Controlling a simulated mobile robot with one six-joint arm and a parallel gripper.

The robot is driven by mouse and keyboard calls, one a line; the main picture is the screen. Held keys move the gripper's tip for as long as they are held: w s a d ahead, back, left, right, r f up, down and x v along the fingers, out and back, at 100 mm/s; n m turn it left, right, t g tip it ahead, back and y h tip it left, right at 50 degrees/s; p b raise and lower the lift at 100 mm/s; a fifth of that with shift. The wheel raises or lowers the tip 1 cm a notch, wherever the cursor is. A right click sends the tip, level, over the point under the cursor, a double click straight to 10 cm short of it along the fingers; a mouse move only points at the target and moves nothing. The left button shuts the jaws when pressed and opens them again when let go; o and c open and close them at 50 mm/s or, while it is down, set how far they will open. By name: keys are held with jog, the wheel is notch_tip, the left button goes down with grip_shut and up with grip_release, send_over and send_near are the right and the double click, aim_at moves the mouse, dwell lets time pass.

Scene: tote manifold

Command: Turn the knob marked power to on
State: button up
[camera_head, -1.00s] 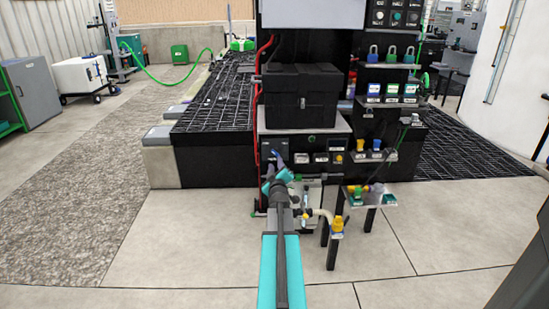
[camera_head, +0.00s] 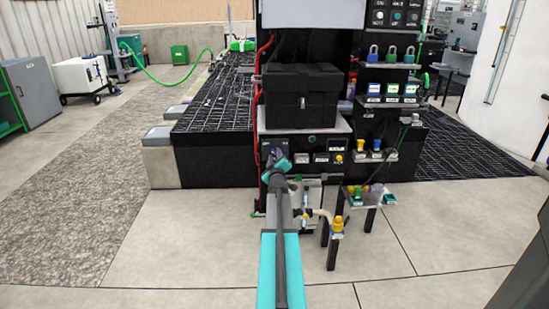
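The black control panel (camera_head: 328,146) is on the front of the workstation, below a black case. My arm reaches forward from the bottom of the view. My gripper (camera_head: 276,156), dark with teal parts, is at the left part of this panel and covers much of it. I cannot make out a knob marked power; any knob there is hidden behind my gripper. The fingers are too small and overlapped to tell whether they are open or touching anything.
The black case (camera_head: 302,97) sits on a shelf above the panel. Padlocks (camera_head: 391,54) and labelled bins (camera_head: 391,92) are at the right. A small stand (camera_head: 369,197) and a yellow-capped pipe (camera_head: 337,225) are low at right. A red hose (camera_head: 257,95) runs down the left side.

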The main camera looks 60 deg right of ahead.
jog(key=shift+d, duration=0.1)
grip_shut()
jog(key=shift+r+m+p, duration=0.1)
jog(key=shift+m+p, duration=0.2)
jog(key=shift+r+m+p, duration=0.15)
jog(key=shift+m+p, duration=0.5)
jog(key=shift+m, duration=0.25)
jog(key=m+p, duration=0.2)
jog(key=m, duration=0.3)
jog(key=m+p, duration=0.3)
jog(key=m, duration=0.2)
jog(key=m+p, duration=0.2)
jog(key=m, duration=0.3)
jog(key=shift+s+d+m, duration=0.3)
jog(key=shift+s+d, duration=0.05)
jog(key=shift+s, duration=0.05)
